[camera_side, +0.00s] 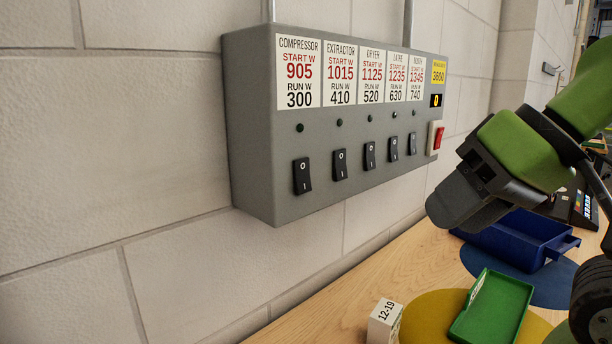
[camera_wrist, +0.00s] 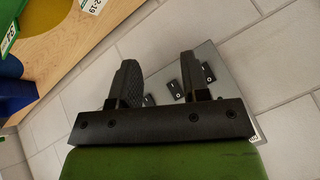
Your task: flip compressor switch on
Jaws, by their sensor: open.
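The compressor switch (camera_side: 302,176) is the leftmost black rocker on the grey wall panel (camera_side: 262,165), under the card reading COMPRESSOR, START W 905, RUN W 300. Its lamp (camera_side: 299,128) looks dark, and the rocker stands like the others in the row. My gripper (camera_side: 440,208) is in front of the panel's right end, apart from it and well right of the compressor switch. In the wrist view my gripper (camera_wrist: 158,68) is open and empty. Black rockers (camera_wrist: 207,72) show between and beside its fingers; I cannot tell which one is the compressor's there.
Extractor, dryer, lathe and another labelled rocker sit in the same row. On the wooden bench are a white 12-19 block (camera_side: 384,322), green tray (camera_side: 492,308) and blue bin (camera_side: 520,240).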

